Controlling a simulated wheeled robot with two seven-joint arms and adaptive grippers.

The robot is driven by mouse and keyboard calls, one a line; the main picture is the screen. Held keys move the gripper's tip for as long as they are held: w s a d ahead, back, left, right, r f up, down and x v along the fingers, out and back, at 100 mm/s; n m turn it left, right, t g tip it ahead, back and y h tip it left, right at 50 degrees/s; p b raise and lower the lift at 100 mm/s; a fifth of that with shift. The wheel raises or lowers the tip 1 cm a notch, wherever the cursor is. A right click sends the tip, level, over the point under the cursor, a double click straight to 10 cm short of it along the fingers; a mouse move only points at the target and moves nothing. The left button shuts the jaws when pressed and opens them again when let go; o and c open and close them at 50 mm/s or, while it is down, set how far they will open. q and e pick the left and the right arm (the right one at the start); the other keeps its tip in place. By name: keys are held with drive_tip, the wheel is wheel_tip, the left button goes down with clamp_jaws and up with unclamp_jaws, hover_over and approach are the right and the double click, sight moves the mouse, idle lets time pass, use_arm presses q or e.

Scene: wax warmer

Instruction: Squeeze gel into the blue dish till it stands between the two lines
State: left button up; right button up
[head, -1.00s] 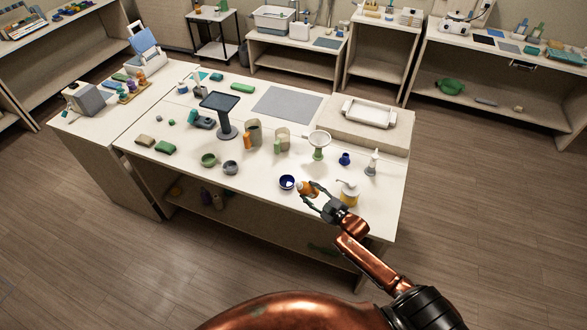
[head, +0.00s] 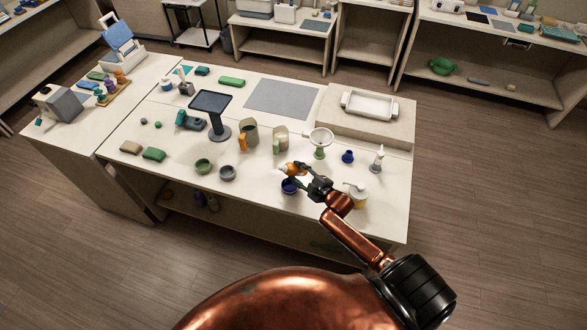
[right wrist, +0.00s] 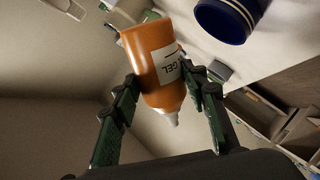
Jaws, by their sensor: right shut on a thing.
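The blue dish (head: 289,188) stands on the white table near its front edge, partly covered by the gripper and bottle in the head view. In the right wrist view the dish (right wrist: 222,20) shows at the top right, with pale lines around its wall. My right gripper (head: 298,174) is shut on an orange gel bottle (head: 290,168), which appears over or just behind the dish. In the right wrist view the bottle (right wrist: 152,60) sits between the fingers, its white nozzle toward the palm. The gel level in the dish cannot be seen. My left gripper is out of view.
A yellow-and-white pump bottle (head: 357,195) stands just right of my right gripper. A green bowl (head: 203,166) and a grey bowl (head: 227,173) stand to the left. A small blue vase (head: 347,156) and a funnel stand (head: 320,143) are behind.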

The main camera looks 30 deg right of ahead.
sight(303, 171)
drive_tip(key=shift+s+d+n+h, duration=0.15)
drive_tip(key=shift+d+n+h, duration=0.2)
drive_tip(key=shift+n, duration=0.25)
drive_tip(key=n+h+b, duration=0.1)
drive_tip(key=d+f+n+h+b, duration=0.1)
drive_tip(key=n+b, duration=0.1)
drive_tip(key=d+n+h+b, duration=0.1)
drive_tip(key=b, duration=0.1)
drive_tip(key=shift+s+f+n+g, duration=0.1)
drive_tip(key=shift+f+n+g, duration=0.05)
drive_tip(key=shift+n+g, duration=0.2)
drive_tip(key=r+n+h+b, duration=0.1)
drive_tip(key=r, duration=0.1)
drive_tip(key=r+n, duration=0.2)
drive_tip(key=r+n+h+b, duration=0.1)
drive_tip(key=r+n, duration=0.1)
drive_tip(key=shift+a+n+h+b, duration=0.25)
drive_tip(key=shift+h+b, duration=0.1)
drive_tip(key=shift+r+n+b, duration=0.1)
drive_tip(key=shift+n+b, duration=0.25)
drive_tip(key=shift+n, duration=0.05)
drive_tip(key=shift+f+b, duration=0.95)
drive_tip(key=shift+f, duration=0.7)
drive_tip(key=shift+s, duration=0.15)
drive_tip(key=shift+p, duration=0.35)
